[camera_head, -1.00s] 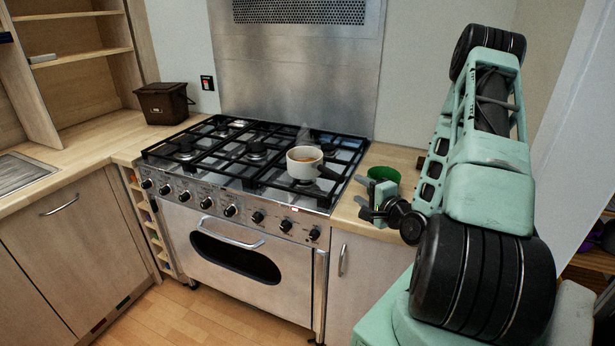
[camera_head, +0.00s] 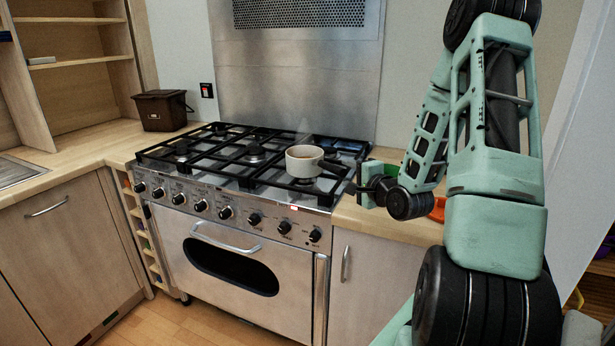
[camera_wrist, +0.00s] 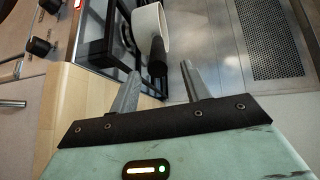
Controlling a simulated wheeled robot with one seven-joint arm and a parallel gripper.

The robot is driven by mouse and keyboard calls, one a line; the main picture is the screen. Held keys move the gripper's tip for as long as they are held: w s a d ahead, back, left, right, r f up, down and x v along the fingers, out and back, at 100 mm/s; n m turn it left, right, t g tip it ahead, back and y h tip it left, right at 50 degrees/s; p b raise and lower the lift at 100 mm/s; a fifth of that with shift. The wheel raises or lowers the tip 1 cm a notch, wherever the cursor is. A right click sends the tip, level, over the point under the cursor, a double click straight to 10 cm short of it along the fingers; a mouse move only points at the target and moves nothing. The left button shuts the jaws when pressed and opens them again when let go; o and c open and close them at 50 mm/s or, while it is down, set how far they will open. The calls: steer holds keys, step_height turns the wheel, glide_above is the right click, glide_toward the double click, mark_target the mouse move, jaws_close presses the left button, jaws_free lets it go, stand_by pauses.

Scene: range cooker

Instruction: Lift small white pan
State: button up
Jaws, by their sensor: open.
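The small white pan (camera_head: 304,161) stands upright on the front right burner of the range cooker, with brownish contents visible inside. Its dark handle (camera_head: 333,170) points right, towards my gripper (camera_head: 355,186), which is just beyond the handle's end at the cooker's right edge. In the wrist view the pan (camera_wrist: 151,27) is ahead at the top, and its black handle (camera_wrist: 157,58) points back between the two fingers. My gripper (camera_wrist: 161,72) is open and holds nothing. I cannot tell whether a finger touches the handle.
Black grates (camera_head: 215,150) cover the cooker top around the pan. The steel back panel (camera_head: 290,80) rises behind it. A wooden counter (camera_head: 390,222) lies under my gripper, with a green item (camera_head: 391,169) behind the gripper and an orange item (camera_head: 438,210) to its right.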

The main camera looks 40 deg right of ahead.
mark_target(334, 167)
steer(key=b+x, duration=0.1)
steer(key=x, duration=0.7)
steer(key=shift+w+f, duration=0.1)
steer(key=shift+f, duration=0.05)
jaws_close()
stand_by(1.1)
